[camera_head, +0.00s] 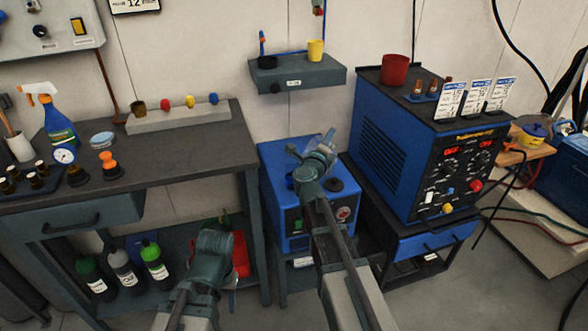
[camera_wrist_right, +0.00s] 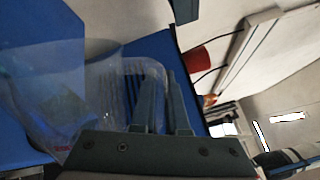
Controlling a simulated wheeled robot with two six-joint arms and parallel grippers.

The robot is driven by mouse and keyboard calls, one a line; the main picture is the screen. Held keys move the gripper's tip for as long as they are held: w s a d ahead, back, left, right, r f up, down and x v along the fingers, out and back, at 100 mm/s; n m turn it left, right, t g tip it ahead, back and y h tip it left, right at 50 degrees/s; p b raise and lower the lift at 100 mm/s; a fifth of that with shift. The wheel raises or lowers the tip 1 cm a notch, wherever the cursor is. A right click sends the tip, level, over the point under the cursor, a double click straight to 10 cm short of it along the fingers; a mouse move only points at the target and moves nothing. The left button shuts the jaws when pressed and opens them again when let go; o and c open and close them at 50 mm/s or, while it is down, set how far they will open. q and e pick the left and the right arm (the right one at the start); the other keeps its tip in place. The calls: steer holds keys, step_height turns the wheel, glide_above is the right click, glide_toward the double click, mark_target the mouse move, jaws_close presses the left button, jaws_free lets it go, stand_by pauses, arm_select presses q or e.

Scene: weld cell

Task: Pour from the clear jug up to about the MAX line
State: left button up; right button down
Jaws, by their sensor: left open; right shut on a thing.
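The clear jug (camera_head: 326,139) is above the blue unit, mostly hidden by my right gripper in the head view. In the right wrist view the see-through jug (camera_wrist_right: 95,100) fills the left side, with its handle (camera_wrist_right: 150,68) at the fingers. My right gripper (camera_wrist_right: 165,105) is shut on that handle. The blue unit (camera_head: 283,222) has a dark round opening at its top left and a black cap (camera_head: 335,185). The MAX line and liquid level cannot be made out. My left gripper (camera_head: 222,250) is open and empty, low before the bench; its fingertips are largely hidden.
A workbench (camera_head: 190,150) with a spray bottle (camera_head: 58,122) and knobs stands at left; bottles (camera_head: 122,268) and a red can (camera_head: 241,254) are below. A blue welder (camera_head: 398,145) stands close on the right. A small shelf (camera_head: 297,75) hangs above the unit.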

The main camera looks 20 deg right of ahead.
steer(key=shift+s+d+f+m+b, duration=0.25)
steer(key=shift+f+m+b, duration=0.1)
steer(key=shift+f+b, duration=0.1)
steer(key=shift+s+d+f+m+b, duration=0.2)
steer(key=shift+f+m+b, duration=0.15)
steer(key=shift+f+b, duration=0.1)
steer(key=shift+s+d+r+m+p, duration=0.35)
steer(key=shift+d+m+p, duration=0.15)
steer(key=shift+m, duration=0.4)
steer(key=shift+s+d+f+m+b, duration=0.15)
steer(key=shift+f+m+b, duration=0.15)
steer(key=shift+f+b, duration=0.25)
steer(key=shift+d+f+m+b, duration=0.15)
steer(key=shift+f+m+b, duration=0.15)
steer(key=shift+f+b, duration=0.2)
steer(key=shift+m, duration=0.3)
steer(key=shift+r, duration=0.15)
steer(key=shift+s+d+m, duration=0.3)
steer(key=shift+d+m, duration=0.15)
steer(key=shift+m, duration=0.45)
steer(key=shift+f, duration=0.2)
